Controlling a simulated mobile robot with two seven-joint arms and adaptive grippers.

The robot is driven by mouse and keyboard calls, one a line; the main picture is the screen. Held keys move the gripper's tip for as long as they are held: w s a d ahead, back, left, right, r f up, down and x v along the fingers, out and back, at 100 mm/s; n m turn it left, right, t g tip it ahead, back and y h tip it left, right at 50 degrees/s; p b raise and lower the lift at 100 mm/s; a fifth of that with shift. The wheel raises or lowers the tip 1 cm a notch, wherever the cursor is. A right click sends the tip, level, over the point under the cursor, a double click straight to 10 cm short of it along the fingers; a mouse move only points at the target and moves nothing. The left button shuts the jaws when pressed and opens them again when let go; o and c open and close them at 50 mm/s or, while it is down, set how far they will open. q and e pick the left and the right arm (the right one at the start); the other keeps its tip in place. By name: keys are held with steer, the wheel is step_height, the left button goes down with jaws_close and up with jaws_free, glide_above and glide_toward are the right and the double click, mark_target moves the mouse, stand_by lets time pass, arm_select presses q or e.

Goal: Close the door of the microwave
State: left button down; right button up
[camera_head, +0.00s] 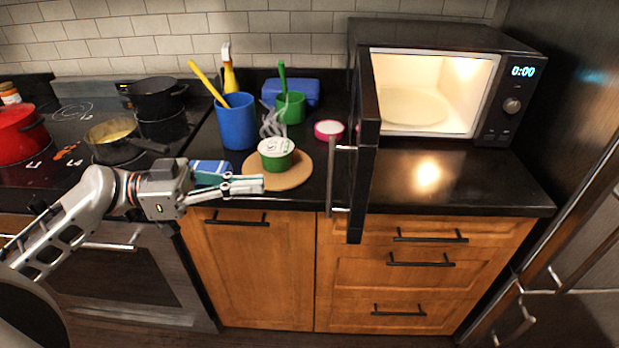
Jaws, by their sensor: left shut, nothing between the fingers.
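The black microwave (430,38) stands on the right part of the counter with its lit inside showing. Its door (366,130) is wide open, hinged on the left and swung out past the counter's front edge. The door's silver handle (333,180) faces left. My left gripper (262,184) is shut and empty, pointing right in front of the round wooden board, apart from the door handle and to its left. My right gripper is not in view.
A green-and-white tub (277,156) stands on the round board (298,174). A blue cup (236,122), a green cup (290,108) and a pink bowl (329,130) stand behind. Pots (20,130) sit on the stove at left. The counter before the microwave (460,180) is clear.

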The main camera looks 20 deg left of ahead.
arm_select(q)
steer(key=p+x, duration=0.3)
steer(key=x, duration=0.7)
steer(key=shift+w+d, duration=0.15)
steer(key=shift+d, duration=0.05)
